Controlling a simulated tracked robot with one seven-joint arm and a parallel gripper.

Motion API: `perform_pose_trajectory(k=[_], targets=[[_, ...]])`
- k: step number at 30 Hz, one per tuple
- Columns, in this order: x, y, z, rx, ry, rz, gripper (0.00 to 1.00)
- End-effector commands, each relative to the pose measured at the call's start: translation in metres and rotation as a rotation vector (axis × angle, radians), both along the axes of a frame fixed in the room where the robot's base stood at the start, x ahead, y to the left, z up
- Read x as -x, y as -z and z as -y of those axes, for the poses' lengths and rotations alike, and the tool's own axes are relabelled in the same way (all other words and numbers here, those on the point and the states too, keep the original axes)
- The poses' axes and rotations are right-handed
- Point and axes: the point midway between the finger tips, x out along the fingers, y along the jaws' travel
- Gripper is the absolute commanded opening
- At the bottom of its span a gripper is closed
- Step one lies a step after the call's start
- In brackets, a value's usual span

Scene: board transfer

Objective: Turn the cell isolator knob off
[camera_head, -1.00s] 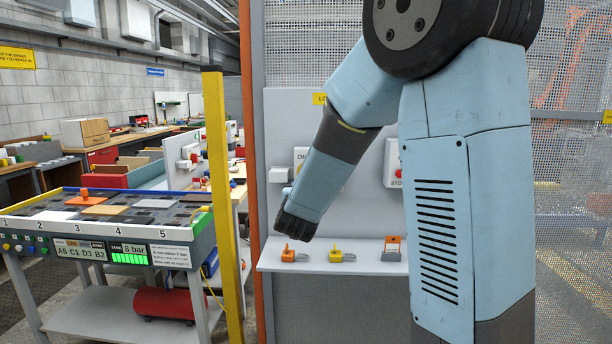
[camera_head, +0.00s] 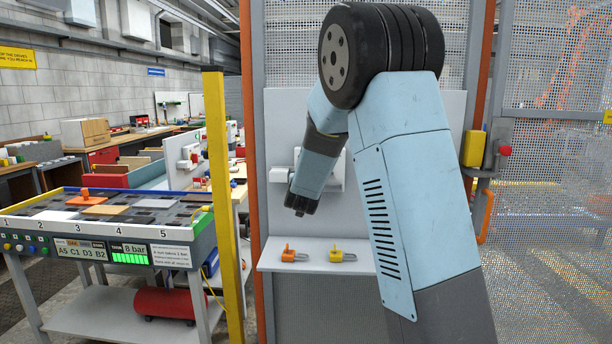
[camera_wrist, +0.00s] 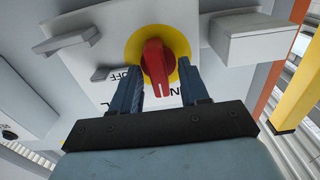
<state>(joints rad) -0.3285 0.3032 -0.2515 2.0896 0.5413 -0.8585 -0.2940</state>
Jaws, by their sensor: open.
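The isolator knob (camera_wrist: 153,60) is red and sits on a yellow disc (camera_wrist: 182,44) on a pale panel in the wrist view. Its bar runs roughly up and down in that picture. Upside-down lettering beside it reads OFF at the left and partly ON below. My gripper (camera_wrist: 162,78) is open, with one dark finger on each side of the knob's lower end. I cannot tell whether either finger touches it. In the head view my arm hides the knob and gripper fingers.
A shelf (camera_head: 312,267) below holds an orange padlock (camera_head: 289,253) and a yellow padlock (camera_head: 338,253). White blocks (camera_wrist: 258,42) jut out beside the knob. A yellow post (camera_head: 219,190) and a board table (camera_head: 110,250) stand at the left. A mesh fence gate is at the right.

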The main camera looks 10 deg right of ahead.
Motion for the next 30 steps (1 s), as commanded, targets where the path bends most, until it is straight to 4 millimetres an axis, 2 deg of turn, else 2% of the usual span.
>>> perform_pose_trajectory(k=[10,24,26,27,30], targets=[[-0.003,0.000,0.002,0.000,0.001,0.000,0.45],[-0.003,0.000,0.001,0.000,0.000,0.000,0.00],[-0.003,0.000,0.001,0.000,0.000,0.000,0.00],[-0.003,0.000,-0.009,-0.002,-0.003,0.001,0.00],[-0.003,0.000,-0.005,-0.005,-0.004,0.002,0.00]])
